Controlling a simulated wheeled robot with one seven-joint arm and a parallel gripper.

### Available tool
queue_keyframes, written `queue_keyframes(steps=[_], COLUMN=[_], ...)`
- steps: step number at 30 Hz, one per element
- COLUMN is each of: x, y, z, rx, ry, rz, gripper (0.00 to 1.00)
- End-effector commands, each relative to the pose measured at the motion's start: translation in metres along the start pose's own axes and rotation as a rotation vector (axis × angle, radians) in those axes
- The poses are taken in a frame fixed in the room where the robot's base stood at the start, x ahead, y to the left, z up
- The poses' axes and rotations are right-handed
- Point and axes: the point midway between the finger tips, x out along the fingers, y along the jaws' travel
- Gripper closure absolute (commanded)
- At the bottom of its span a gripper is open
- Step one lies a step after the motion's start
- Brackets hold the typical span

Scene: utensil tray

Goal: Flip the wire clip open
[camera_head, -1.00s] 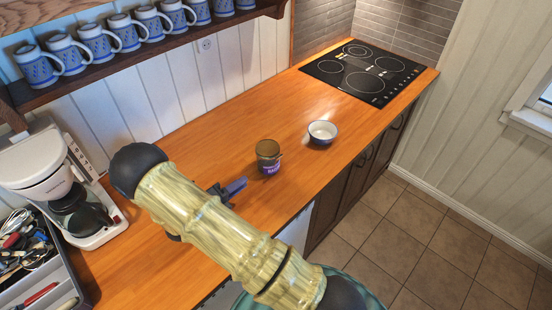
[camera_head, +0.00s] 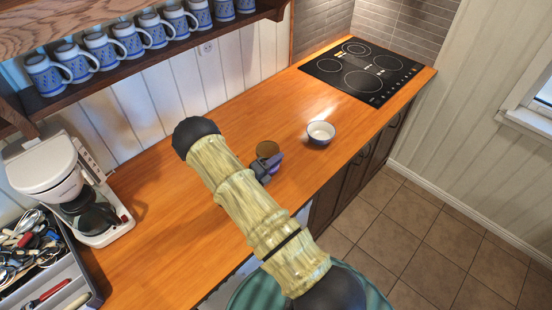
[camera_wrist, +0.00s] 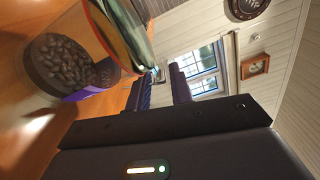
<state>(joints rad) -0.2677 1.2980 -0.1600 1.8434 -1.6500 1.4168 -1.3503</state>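The glass jar (camera_head: 267,149) stands on the wooden counter, partly hidden behind my gripper (camera_head: 272,166) in the head view. In the wrist view the jar (camera_wrist: 72,60) fills the upper left, with dark beans inside and a purple label. My gripper (camera_wrist: 161,88) shows there with its two dark fingers apart and nothing visible between them. The fingers are just beside the jar, near its lid end. I cannot tell whether they touch it. The wire clip cannot be made out clearly.
A small white bowl (camera_head: 320,133) stands to the right of the jar, and a black cooktop (camera_head: 362,70) lies beyond. A coffee maker (camera_head: 62,185) and a utensil tray (camera_head: 68,276) are at the left. Mugs line a shelf (camera_head: 125,74) above.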

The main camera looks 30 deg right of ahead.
Motion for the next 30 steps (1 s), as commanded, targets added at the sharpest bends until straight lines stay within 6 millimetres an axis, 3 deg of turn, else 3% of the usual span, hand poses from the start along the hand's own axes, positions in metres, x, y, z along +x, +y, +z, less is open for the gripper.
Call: queue_keyframes(steps=[7, 10, 11, 22, 30], x=[0.0006, 0.0004, 0.0005, 0.0003, -0.0003], y=[0.0004, 0.0004, 0.0004, 0.0015, 0.0038], z=[0.0001, 0.0001, 0.0002, -0.0012, -0.0065], rx=[0.0, 0.0, 0.0, 0.023, 0.133], ry=[-0.001, -0.001, -0.001, -0.001, -0.003], rz=[0.0, 0.0, 0.0, 0.0, 0.0], gripper=[0.78, 0.98, 1.0, 1.0, 1.0])
